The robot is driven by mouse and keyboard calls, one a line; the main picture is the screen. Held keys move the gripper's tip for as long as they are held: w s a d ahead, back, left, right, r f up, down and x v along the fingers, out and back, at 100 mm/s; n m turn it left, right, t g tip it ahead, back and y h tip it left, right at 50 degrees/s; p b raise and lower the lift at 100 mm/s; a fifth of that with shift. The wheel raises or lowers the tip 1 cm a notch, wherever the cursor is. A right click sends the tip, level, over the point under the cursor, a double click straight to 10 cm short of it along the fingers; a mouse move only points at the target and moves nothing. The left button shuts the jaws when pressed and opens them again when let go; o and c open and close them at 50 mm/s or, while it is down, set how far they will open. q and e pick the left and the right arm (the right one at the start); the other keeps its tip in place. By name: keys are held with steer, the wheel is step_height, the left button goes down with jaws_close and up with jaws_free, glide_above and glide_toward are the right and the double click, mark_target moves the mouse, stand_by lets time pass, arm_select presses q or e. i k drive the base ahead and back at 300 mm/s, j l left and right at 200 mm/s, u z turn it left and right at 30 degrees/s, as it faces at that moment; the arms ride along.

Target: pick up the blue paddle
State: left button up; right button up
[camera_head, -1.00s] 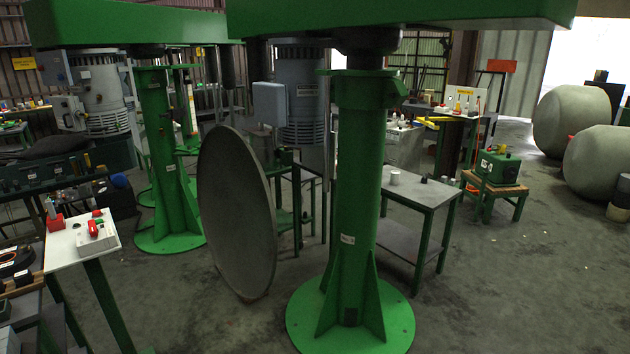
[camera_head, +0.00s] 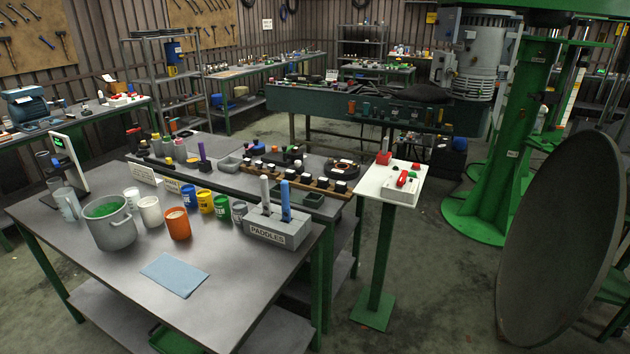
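The blue paddle (camera_head: 285,200) stands upright in the grey block labelled PADDLES (camera_head: 277,231), at the right end of the near metal table. A pale grey paddle (camera_head: 265,191) stands upright beside it on its left, in the same block. Neither of my grippers shows in the head view.
On the near table (camera_head: 120,290) stand a pot with green contents (camera_head: 109,224), several paint cans such as the orange one (camera_head: 177,224), and a blue cloth (camera_head: 174,275). A control stand (camera_head: 391,183) with red buttons is right of the table. A large round disc (camera_head: 560,245) stands at the far right, with open floor between.

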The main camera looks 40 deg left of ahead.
mark_target(285, 192)
steer(key=i+u, duration=0.15)
steer(key=u, duration=0.25)
steer(key=i+l+u, duration=0.1)
steer(key=u, duration=0.3)
steer(key=i+l+u, duration=0.1)
steer(key=u, duration=0.3)
steer(key=i+l+u, duration=0.2)
steer(key=u, duration=0.15)
steer(key=i+l+u, duration=0.15)
steer(key=u, duration=0.3)
steer(key=i+l+u, duration=0.15)
steer(key=u, duration=0.25)
steer(key=i+l+u, duration=0.1)
steer(key=l+u, duration=0.35)
steer(key=j, duration=0.1)
